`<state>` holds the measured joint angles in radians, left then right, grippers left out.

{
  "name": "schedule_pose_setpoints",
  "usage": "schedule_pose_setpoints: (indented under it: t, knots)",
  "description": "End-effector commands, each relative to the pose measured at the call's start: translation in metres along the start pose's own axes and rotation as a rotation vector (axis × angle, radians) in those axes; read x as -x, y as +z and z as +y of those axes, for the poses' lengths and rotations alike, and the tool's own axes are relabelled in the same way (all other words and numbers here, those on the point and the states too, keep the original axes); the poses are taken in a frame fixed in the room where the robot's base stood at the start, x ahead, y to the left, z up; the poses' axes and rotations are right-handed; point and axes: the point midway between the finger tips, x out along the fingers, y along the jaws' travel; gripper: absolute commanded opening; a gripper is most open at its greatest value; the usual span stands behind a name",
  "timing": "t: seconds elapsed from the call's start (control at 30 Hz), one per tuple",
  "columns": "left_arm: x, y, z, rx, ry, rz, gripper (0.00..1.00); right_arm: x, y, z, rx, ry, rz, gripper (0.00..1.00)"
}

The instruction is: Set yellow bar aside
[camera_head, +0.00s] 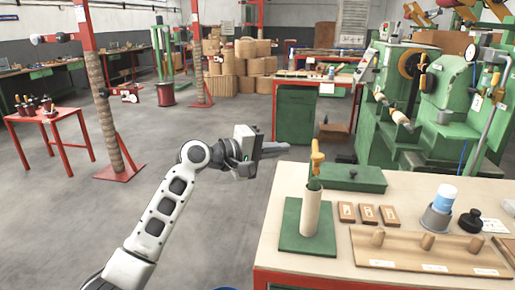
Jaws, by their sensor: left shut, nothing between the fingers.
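The yellow bar (317,157) stands upright at the top of a pale cylinder (311,212) that rises from a green square base (292,240) on the workbench. Its lower end meets a dark green part at the cylinder's top; how it is seated there is too small to tell. My left gripper (284,148) is to the left of the bar, over the floor by the bench's far left corner. It points right, is shut with nothing in it, and is apart from the bar. My right gripper is out of view.
The workbench (270,230) also holds a green lidded box (352,180), several small brown blocks (367,213), a wooden rack with pegs (440,258), a blue-and-white container (442,202) and a black bottle (471,220). Green machinery stands behind.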

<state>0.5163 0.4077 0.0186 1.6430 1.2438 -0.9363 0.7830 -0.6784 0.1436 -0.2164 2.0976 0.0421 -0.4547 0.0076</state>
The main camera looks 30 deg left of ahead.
Motion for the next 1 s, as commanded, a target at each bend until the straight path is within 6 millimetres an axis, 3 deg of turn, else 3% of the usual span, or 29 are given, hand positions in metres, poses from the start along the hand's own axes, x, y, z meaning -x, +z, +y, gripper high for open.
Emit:
schedule_pose_setpoints:
  t: [0.1, 0.33, 0.8, 1.0]
  knots:
    - [-0.019, 0.01, 0.002, 0.001, 0.0, -0.004, 0.0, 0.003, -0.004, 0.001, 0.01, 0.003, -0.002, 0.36]
    - [-0.035, 0.026, 0.001, 0.0, 0.0, -0.001, 0.0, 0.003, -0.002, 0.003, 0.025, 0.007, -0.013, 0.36]
    - [-0.038, 0.028, 0.0, 0.0, -0.001, 0.003, 0.0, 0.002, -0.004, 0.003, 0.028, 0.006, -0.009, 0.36]
    - [-0.053, 0.026, 0.003, 0.005, -0.003, 0.041, 0.0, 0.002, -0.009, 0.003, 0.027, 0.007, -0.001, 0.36]
